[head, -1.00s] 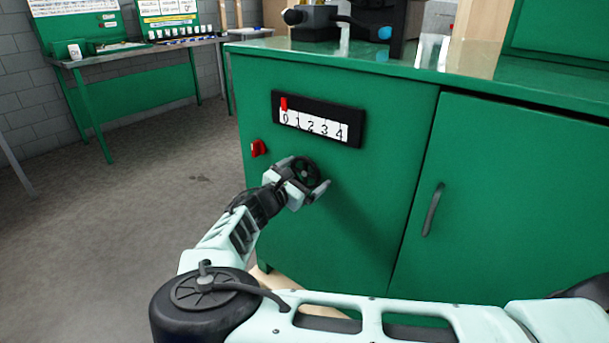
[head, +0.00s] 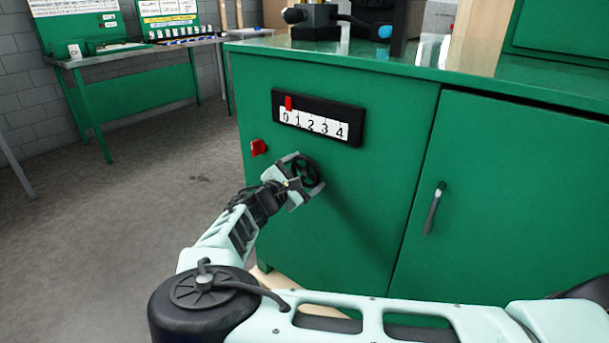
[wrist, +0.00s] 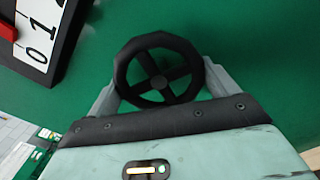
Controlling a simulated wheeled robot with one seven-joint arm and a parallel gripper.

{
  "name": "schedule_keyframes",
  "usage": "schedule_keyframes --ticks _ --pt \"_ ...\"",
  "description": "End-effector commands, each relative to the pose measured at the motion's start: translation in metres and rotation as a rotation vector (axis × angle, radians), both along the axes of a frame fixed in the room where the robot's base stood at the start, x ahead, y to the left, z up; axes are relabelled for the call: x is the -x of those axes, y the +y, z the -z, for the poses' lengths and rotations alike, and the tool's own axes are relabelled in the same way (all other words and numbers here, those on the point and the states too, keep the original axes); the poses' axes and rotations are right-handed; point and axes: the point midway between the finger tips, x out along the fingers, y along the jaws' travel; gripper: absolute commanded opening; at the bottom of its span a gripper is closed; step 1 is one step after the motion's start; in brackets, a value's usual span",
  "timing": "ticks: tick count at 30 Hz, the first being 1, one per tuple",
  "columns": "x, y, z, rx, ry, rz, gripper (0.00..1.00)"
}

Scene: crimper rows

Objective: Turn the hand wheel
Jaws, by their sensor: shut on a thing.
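The black hand wheel (head: 304,171) is on the front of the green cabinet, below the number scale. It has a round rim and several spokes. In the wrist view the wheel (wrist: 160,70) sits between the two fingers of my gripper (wrist: 160,88), one at each side of its rim. In the head view my gripper (head: 303,177) is shut on the wheel and partly hides it. The black scale (head: 318,118) reads 0 to 4, and its red pointer (head: 288,103) stands just right of the 0. Part of the scale also shows in the wrist view (wrist: 41,45).
A red knob (head: 258,147) is on the cabinet (head: 390,130) left of the wheel. A dark door handle (head: 433,208) is to the right. A green workbench (head: 135,100) stands at the back left. The floor (head: 120,220) left of the cabinet is clear.

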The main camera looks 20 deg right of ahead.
Motion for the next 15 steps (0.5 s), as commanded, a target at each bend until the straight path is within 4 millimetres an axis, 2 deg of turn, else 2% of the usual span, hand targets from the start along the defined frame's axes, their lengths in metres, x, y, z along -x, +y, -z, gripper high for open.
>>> schedule_keyframes --ticks 15 --pt "-0.0003 0.0019 0.0004 -0.269 -0.371 0.0 0.63"
